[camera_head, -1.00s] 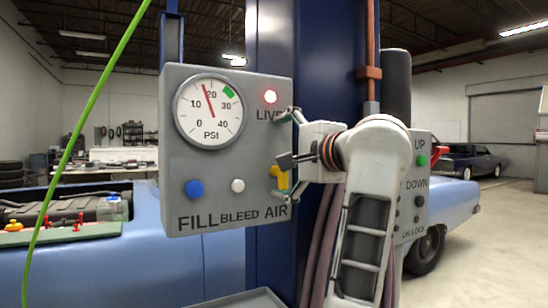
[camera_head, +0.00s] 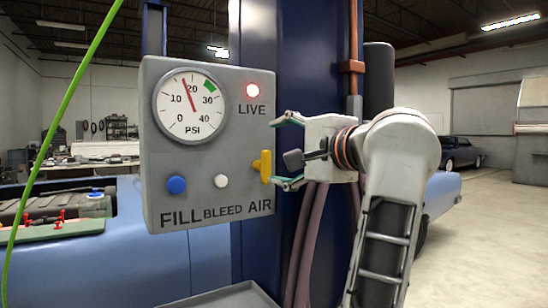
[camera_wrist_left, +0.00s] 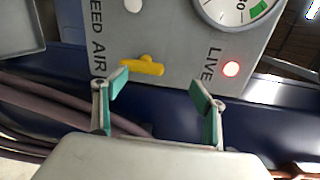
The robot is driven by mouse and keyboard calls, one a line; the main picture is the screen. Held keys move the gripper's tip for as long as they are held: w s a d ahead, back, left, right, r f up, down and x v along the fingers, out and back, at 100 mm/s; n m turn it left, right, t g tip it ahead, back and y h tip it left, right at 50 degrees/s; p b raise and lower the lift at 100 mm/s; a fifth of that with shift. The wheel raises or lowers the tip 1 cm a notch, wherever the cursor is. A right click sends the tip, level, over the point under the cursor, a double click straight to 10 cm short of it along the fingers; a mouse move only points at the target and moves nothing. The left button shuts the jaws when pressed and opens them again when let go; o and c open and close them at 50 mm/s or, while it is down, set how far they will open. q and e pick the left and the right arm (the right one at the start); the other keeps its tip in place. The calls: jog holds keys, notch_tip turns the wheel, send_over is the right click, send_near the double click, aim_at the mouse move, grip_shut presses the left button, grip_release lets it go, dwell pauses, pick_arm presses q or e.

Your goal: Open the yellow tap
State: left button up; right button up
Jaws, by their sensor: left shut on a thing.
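The yellow tap (camera_head: 263,166) is on the front of a grey panel (camera_head: 225,125), at its right side above the word AIR. Its handle stands upright in the head view. It also shows in the wrist view (camera_wrist_left: 142,66). My left gripper (camera_head: 277,151) is just right of the panel, facing the tap. Its two fingers are apart, one above and one below the tap's height, with a visible gap to the handle. In the wrist view the tap lies beyond the fingertips (camera_wrist_left: 160,86), toward the left finger, and nothing shows between them. My right gripper is not in view.
The panel carries a pressure gauge (camera_head: 190,105), a lit red LIVE lamp (camera_head: 253,91), a blue knob (camera_head: 176,185) and a white knob (camera_head: 221,181). Dark hoses (camera_head: 302,245) hang beside a blue column (camera_head: 293,55). A grey tray (camera_head: 225,296) sits below the panel.

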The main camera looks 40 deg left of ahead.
pick_arm(q)
jog(key=v, duration=0.4)
jog(key=shift+s+d+p, duration=0.2)
jog(key=shift+d+p, duration=0.05)
jog(key=shift+p, duration=0.1)
dwell(0.6)
